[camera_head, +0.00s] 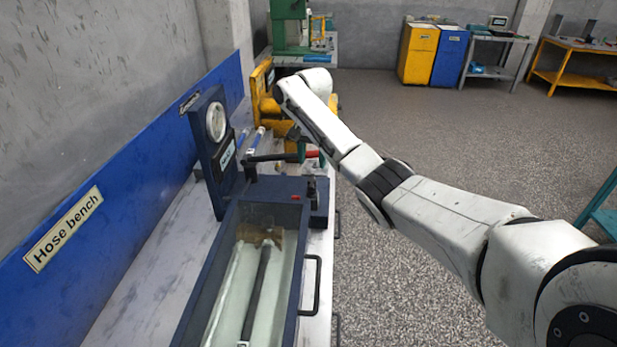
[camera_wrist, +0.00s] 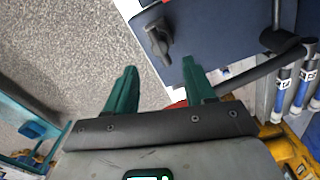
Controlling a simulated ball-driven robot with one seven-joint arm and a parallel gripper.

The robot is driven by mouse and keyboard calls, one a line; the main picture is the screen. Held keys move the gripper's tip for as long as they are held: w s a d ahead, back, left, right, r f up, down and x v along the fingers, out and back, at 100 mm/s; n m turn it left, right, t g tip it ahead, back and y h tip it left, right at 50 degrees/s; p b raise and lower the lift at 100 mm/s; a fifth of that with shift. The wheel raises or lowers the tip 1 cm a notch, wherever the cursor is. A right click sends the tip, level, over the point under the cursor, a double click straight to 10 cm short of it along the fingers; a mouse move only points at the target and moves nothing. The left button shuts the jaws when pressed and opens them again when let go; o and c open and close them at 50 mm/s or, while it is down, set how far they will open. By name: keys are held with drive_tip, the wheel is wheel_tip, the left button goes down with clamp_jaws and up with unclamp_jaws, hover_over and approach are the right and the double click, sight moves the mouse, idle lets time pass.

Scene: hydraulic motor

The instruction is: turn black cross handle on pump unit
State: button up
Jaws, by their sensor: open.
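The pump unit (camera_head: 285,190) is a dark blue box on the bench, beside a gauge panel. The black cross handle (camera_head: 312,187) shows small on its right end in the head view. In the wrist view the handle (camera_wrist: 157,42) stands out from the blue pump body (camera_wrist: 205,30), just beyond the space between my green fingertips. My gripper (camera_wrist: 158,66) is open with nothing between its fingers, apart from the handle. In the head view, only a bit of green finger (camera_head: 302,150) shows, above and behind the handle; the arm hides the rest.
A black pump lever (camera_head: 270,157) with a red grip (camera_head: 313,154) runs close by my gripper; it passes beside the right finger in the wrist view (camera_wrist: 262,70). A round gauge (camera_head: 216,122) and an open tank (camera_head: 245,280) with hoses stand nearby. Floor right of the bench is clear.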

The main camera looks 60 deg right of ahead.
sight(312, 180)
wheel_tip(312, 180, down, 8)
drive_tip(key=shift+p, duration=0.35)
drive_tip(key=shift+c, duration=0.5)
clamp_jaws()
